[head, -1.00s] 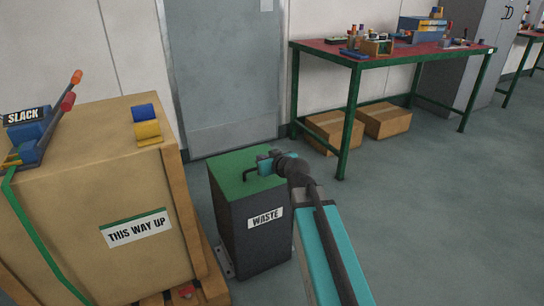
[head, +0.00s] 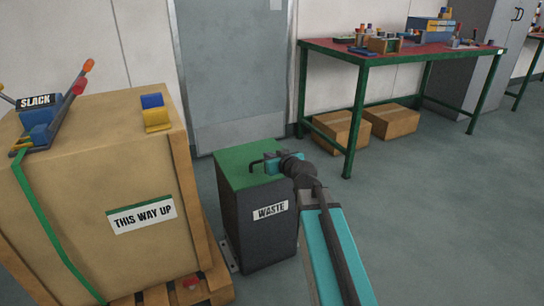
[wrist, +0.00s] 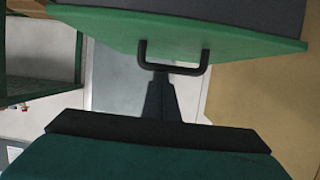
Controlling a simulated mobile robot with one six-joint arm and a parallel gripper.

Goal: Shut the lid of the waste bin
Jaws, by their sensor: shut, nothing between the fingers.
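The waste bin (head: 258,235) is a dark grey box with a WASTE label, standing on the floor. Its green lid (head: 236,163) lies flat across the top, with no gap that I can see. A black bar handle (head: 256,166) sits on the lid; in the wrist view, the handle (wrist: 174,70) stands out from the edge of the green lid (wrist: 235,47). My gripper (wrist: 159,78) is shut and empty, with its tips close to the handle. I cannot tell whether they touch it. In the head view my wrist partly hides the lid's right side.
A large crate (head: 140,220) on a wooden pallet stands just left of the bin. A door (head: 237,70) is behind it. A red-topped bench (head: 340,48) with cartons (head: 342,130) beneath stands at the back right. The floor on the right is clear.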

